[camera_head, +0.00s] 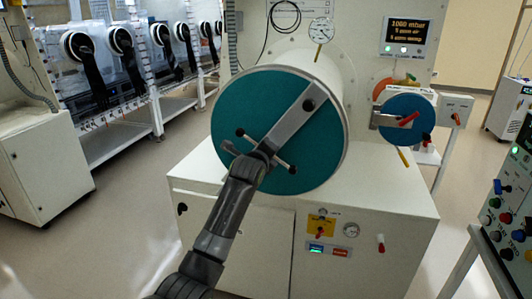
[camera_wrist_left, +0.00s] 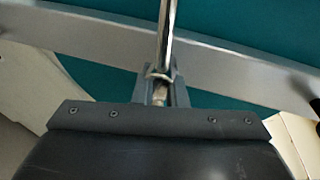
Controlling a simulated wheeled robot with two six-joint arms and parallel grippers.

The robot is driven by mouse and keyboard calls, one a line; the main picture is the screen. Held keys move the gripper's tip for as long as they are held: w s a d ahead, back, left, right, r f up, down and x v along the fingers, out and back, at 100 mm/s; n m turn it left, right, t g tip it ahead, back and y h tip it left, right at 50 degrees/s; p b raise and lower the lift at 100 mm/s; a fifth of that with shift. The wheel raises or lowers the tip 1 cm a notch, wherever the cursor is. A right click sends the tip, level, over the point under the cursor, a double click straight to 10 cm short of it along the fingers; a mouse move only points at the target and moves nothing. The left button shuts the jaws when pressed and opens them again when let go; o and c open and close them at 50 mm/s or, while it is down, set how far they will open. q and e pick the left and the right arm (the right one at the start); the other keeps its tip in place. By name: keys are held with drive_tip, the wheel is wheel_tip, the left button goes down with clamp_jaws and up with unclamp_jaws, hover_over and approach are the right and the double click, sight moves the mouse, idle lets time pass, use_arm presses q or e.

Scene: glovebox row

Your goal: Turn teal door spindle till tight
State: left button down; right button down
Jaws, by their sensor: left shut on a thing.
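The large round teal door (camera_head: 240,95) closes the end of the white cylindrical chamber. A grey clamp bar (camera_head: 297,118) crosses it diagonally. The spindle's metal cross handle (camera_head: 283,163) stands in front of the bar, tilted down to the right, with dark knobs at its ends. My left gripper (camera_head: 266,150) is at the handle and hides the hub. In the left wrist view, the shiny rod of the handle (camera_wrist_left: 167,35) runs down between the fingers (camera_wrist_left: 161,92), which are shut on it. The grey bar (camera_wrist_left: 90,40) and teal door (camera_wrist_left: 110,80) lie behind. My right gripper is out of view.
A smaller blue door (camera_head: 402,130) with a red handle is to the right. The white cabinet (camera_head: 390,205) below has gauges and switches. A gauge (camera_head: 321,30) and a lit display (camera_head: 409,30) are above. A control panel (camera_head: 508,215) stands at the right edge.

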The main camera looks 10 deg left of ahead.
use_arm(q)
drive_tip(key=shift+m+p, duration=0.3)
drive_tip(key=shift+m, duration=0.1)
drive_tip(key=m+y+p, duration=0.1)
drive_tip(key=m+p, duration=0.2)
drive_tip(key=m+y+p, duration=0.1)
drive_tip(key=m+p, duration=0.3)
drive_tip(key=shift+m+t, duration=0.3)
drive_tip(key=shift+t, duration=0.1)
drive_tip(key=m+y+p, duration=0.1)
drive_tip(key=m+p, duration=0.1)
drive_tip(key=m, duration=0.1)
drive_tip(key=shift+a+f+t, duration=0.1)
drive_tip(key=shift+f+t, duration=0.05)
drive_tip(key=shift+t, duration=0.25)
drive_tip(key=shift+m+t+y, duration=0.3)
drive_tip(key=shift+m, duration=1.5)
drive_tip(key=c, duration=1.5)
unclamp_jaws()
drive_tip(key=shift+c, duration=0.2)
drive_tip(key=shift+a, duration=0.1)
